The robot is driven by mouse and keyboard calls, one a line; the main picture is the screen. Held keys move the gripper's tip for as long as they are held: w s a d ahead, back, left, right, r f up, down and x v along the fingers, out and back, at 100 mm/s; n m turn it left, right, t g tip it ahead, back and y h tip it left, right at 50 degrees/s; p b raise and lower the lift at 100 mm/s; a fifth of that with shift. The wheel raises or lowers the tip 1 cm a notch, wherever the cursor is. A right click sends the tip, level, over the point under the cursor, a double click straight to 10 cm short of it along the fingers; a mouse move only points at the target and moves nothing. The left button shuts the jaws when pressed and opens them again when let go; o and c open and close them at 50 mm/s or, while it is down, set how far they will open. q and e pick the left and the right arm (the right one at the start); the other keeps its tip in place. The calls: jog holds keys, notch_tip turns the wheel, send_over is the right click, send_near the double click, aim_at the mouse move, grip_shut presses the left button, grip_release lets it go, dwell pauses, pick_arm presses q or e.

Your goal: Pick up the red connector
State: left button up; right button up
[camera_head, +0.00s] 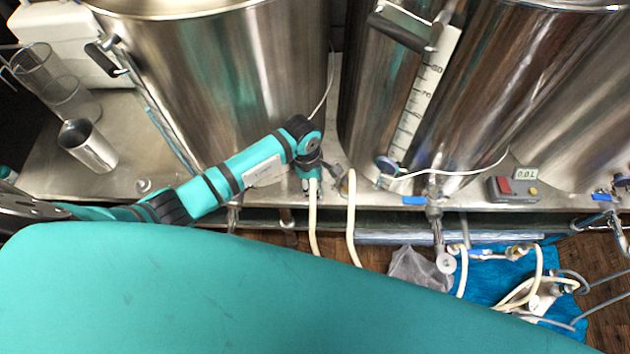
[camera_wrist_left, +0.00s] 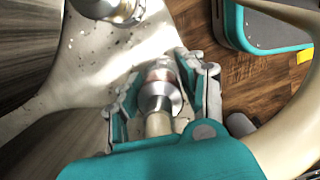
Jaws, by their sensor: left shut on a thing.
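My left arm reaches in from the left in the head view, and its gripper (camera_head: 312,172) is at the front edge of the steel bench. In the left wrist view the gripper (camera_wrist_left: 163,88) is shut on a metal hose connector with a faint reddish band, the red connector (camera_wrist_left: 160,84). A cream hose (camera_wrist_left: 158,124) runs from the connector back toward my wrist. In the head view the gripper hides the connector, and a cream hose (camera_head: 314,225) hangs below it. My right gripper is not in view.
Large steel kettles (camera_head: 215,80) stand close behind the gripper. A second cream hose (camera_head: 351,215) hangs just right of it. A valve (camera_head: 436,225) sticks out at the bench front. Hoses with fittings lie on a blue cloth (camera_head: 485,275). A metal cup (camera_head: 88,147) stands at left.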

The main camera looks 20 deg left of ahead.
pick_arm(q)
notch_tip(320, 180, up, 4)
jog(key=p, duration=0.3)
jog(key=shift+r, duration=0.2)
jog(key=s+d+p, duration=0.4)
jog(key=s+d, duration=0.7)
jog(key=shift+s+r+p, duration=0.3)
jog(key=shift+p, duration=0.1)
jog(key=shift+d+r, duration=0.1)
jog(key=shift+r+p, duration=1.9)
jog(key=shift+r, duration=0.3)
